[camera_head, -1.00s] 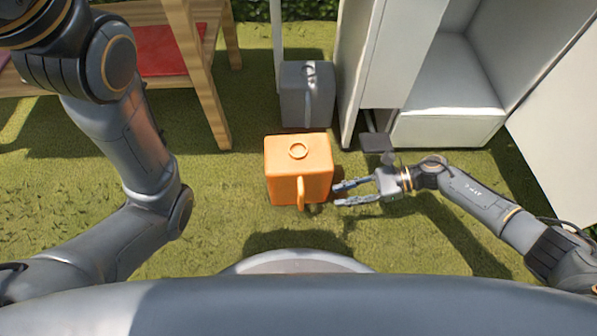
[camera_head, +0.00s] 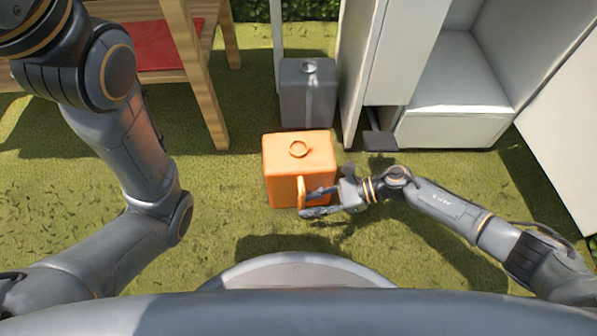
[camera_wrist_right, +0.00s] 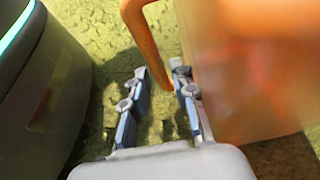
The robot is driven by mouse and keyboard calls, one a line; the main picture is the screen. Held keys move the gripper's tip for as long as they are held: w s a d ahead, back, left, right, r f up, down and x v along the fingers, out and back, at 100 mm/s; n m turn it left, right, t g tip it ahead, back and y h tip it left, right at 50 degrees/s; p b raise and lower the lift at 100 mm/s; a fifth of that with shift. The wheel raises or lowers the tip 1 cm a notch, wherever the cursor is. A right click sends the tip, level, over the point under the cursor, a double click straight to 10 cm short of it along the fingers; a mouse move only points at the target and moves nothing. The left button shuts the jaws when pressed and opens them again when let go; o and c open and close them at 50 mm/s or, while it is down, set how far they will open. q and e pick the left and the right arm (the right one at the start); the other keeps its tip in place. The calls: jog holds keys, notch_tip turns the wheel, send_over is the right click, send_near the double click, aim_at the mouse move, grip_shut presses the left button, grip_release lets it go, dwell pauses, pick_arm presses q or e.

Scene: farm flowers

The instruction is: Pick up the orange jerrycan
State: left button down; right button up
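The orange jerrycan (camera_head: 285,160) stands upright on the grass in the middle of the head view, with its round cap on top and its handle on the near side. My right gripper (camera_head: 308,201) is at that handle, with its fingers apart. In the right wrist view the jerrycan (camera_wrist_right: 245,70) fills the right side, and its handle (camera_wrist_right: 148,40) reaches down towards the gap between the open fingers (camera_wrist_right: 160,88). I cannot tell whether the fingers touch it. My left arm shows at the left of the head view, but its gripper is out of view.
A grey jerrycan (camera_head: 307,95) stands just behind the orange one. A white cabinet (camera_head: 450,125) with open doors is at the back right. Grass to the left of the jerrycan is clear.

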grip_shut()
jog(key=shift+r, duration=0.15)
